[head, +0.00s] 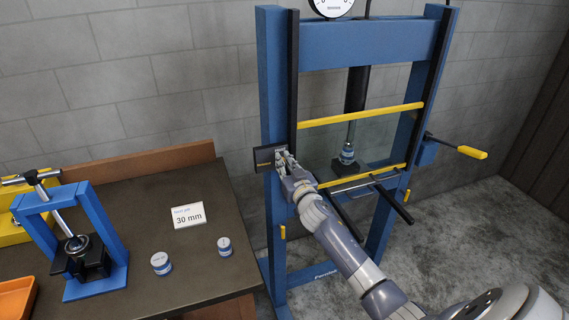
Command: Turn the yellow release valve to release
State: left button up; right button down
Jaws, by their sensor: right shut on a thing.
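A blue press frame (278,90) stands against the wall. A dark box (264,164) with small yellow lettering sits on its left upright. My right gripper (284,158) is at the right side of this box, shut on a small part there. That part, which appears to be the release valve, is hidden by the fingers, so its yellow colour and its turn position cannot be made out. My left gripper is not in view.
A yellow-gripped lever (472,152) sticks out on the press's right. Yellow guard bars (362,115) cross its front. On the left, a dark table (150,225) holds a small blue press (97,212), a "30 mm" card (189,215) and two small cylinders (161,264).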

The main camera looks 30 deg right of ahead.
jog(key=shift+a+n, duration=0.1)
jog(key=shift+n, duration=0.2)
jog(key=n+b, duration=0.1)
jog(key=n, duration=0.3)
jog(key=a+f+n, duration=0.1)
jog(key=n, duration=0.4)
jog(key=n+b, duration=0.1)
jog(key=n, duration=0.3)
jog(key=shift+w+a+f+n+b, duration=0.25)
jog(key=shift+a+n+b, duration=0.05)
jog(key=shift+a+b, duration=0.1)
jog(key=shift+a+f+n, duration=0.1)
jog(key=shift+f+n, duration=0.1)
jog(key=shift+n, duration=0.75)
jog(key=shift+f+n, duration=0.15)
jog(key=shift+n, duration=0.8)
jog(key=c, duration=1.6)
grip_release()
jog(key=shift+c, duration=0.2)
